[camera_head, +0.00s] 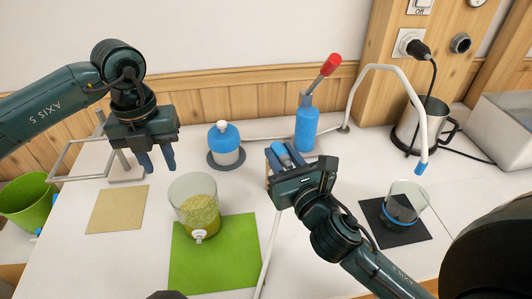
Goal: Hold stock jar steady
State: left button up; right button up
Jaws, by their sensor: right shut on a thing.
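The likely stock jar is a clear tapped jar (194,203) of yellow-green contents, standing upright on a green mat (215,265), its pale tap facing the front. My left gripper (157,161) is open and empty, above and left of this jar, apart from it. My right gripper (281,156) is right of the jar, not touching it, its fingers pointing to the back. It is shut on a blue thing, mostly hidden between the fingers.
A blue-and-white lidded pot (226,144) and a blue bottle with a red-topped lever (306,129) stand at the back. A white curved pipe (386,68) arches near a metal kettle (425,122). A beige mat (117,210) lies bare at left, near a green bin (28,203).

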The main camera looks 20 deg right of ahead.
aim_at(176, 200)
jog(key=w+a+r+n+g+y, duration=0.2)
jog(key=a+r+n+g+y, duration=0.2)
jog(key=a+n+g+y, duration=0.5)
jog(key=a+n+y, duration=0.2)
jog(key=a+y, duration=0.2)
jog(key=y, duration=0.1)
jog(key=shift+a+y, duration=0.3)
pick_arm(q)
jog(key=shift+d, duration=0.1)
notch_tip(176, 200, down, 12)
jog(key=shift+d+f, duration=0.1)
jog(key=shift+d, duration=0.05)
pick_arm(e)
jog(key=s+a+n+g+y, duration=0.1)
jog(key=s+a+n+g, duration=0.5)
jog(key=n+g, duration=0.4)
jog(key=g, duration=0.4)
jog(key=shift+s+a+r+g, duration=0.15)
jog(key=shift+s+a+g, duration=0.1)
jog(key=shift+s+g, duration=0.15)
pick_arm(q)
jog(key=shift+c, duration=0.4)
grip_shut()
